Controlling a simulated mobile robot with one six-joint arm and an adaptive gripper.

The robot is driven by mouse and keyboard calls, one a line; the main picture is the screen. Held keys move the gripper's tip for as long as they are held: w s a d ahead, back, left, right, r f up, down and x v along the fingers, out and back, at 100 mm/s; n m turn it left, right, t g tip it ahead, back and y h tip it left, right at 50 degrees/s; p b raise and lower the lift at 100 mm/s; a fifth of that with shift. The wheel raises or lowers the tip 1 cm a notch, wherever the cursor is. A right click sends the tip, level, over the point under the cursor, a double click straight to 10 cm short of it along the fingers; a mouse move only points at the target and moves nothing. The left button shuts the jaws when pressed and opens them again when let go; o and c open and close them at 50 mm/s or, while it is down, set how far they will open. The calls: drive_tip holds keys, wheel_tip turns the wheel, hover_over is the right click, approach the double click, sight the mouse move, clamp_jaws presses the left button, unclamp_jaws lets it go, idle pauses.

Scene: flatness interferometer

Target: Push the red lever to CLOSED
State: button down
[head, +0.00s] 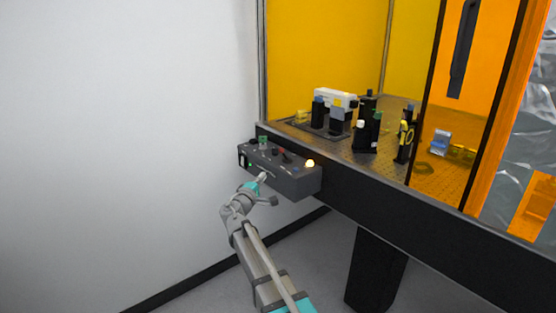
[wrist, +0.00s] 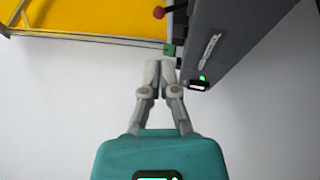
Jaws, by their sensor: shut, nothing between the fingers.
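The red lever shows as a small red part (head: 283,154) on top of the dark grey control box (head: 292,186) in the head view. In the wrist view its round red knob (wrist: 159,13) is near the top edge, beyond my fingertips; the stem is mostly out of frame. The lever's marked position cannot be read. My gripper (wrist: 161,66) has its fingers together, empty, beside the box (wrist: 238,38) and apart from the lever. In the head view my gripper (head: 263,176) is in front of the box's front face.
A green block-like part (wrist: 169,50) lies just past my fingertips. A lit green indicator (wrist: 202,78) is on the box. A pale yellow knob (head: 310,163) stands at the box's right end. The optics table (head: 390,192) with orange panels is behind; a white wall is left.

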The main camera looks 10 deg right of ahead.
drive_tip(key=shift+w+r, duration=0.1)
drive_tip(key=shift+w, duration=0.05)
idle(0.3)
drive_tip(key=p, duration=0.3)
approach(284, 155)
drive_tip(key=w+d+r, duration=0.1)
drive_tip(key=w+r, duration=0.1)
drive_tip(key=w, duration=0.1)
drive_tip(key=w+d+r, duration=0.1)
drive_tip(key=w, duration=0.1)
drive_tip(key=shift+w+d+r, duration=0.15)
drive_tip(key=shift+w+d, duration=0.1)
drive_tip(key=shift+d, duration=0.05)
drive_tip(key=shift+a+r, duration=0.15)
drive_tip(key=shift+a, duration=0.1)
drive_tip(key=shift+p, duration=0.3)
